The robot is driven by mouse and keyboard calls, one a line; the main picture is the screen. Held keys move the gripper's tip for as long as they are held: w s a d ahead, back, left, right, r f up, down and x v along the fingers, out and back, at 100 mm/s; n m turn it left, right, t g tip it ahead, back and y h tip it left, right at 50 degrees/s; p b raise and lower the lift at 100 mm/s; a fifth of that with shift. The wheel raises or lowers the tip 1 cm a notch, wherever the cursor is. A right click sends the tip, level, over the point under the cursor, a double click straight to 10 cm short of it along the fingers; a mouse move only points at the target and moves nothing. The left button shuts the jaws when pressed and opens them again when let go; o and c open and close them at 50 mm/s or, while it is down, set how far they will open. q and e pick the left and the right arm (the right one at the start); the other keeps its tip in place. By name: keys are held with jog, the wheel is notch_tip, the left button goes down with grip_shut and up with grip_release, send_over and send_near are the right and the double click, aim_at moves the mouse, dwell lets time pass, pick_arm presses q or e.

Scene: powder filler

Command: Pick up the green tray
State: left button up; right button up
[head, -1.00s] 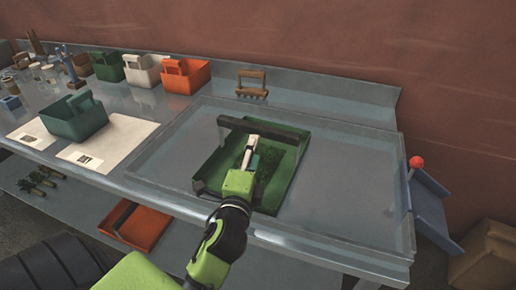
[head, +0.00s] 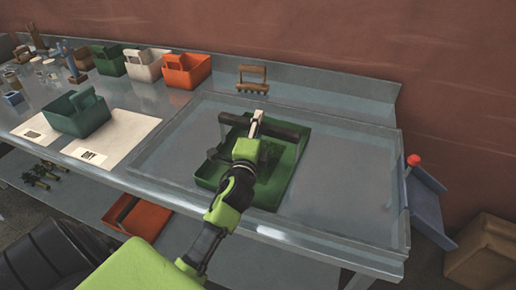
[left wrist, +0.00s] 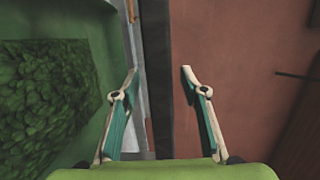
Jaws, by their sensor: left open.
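The green tray (head: 290,165) lies in the shallow metal basin (head: 345,190), with a dark bar across its far end (head: 283,130). In the left wrist view, the tray (left wrist: 105,50) holds a heap of green leafy or lumpy material. My left gripper (head: 257,122) is above the far end of the tray, over the dark bar. In the wrist view, its two fingers (left wrist: 160,72) are open, one on each side of the dark bar (left wrist: 156,40). I cannot tell whether they touch it. My right gripper is not in view.
A teal caddy (head: 82,118) stands on white sheets left of the basin. Green (head: 108,60), white (head: 142,66) and orange (head: 187,73) caddies line the back. A wooden rake-like tool (head: 252,80) is behind the basin. The basin's right side is clear.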

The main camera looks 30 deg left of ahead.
pick_arm(q)
jog(key=c, duration=0.9)
grip_shut()
jog(key=shift+r, duration=0.1)
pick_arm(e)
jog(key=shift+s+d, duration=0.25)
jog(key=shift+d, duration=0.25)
pick_arm(q)
jog(key=shift+r, duration=0.1)
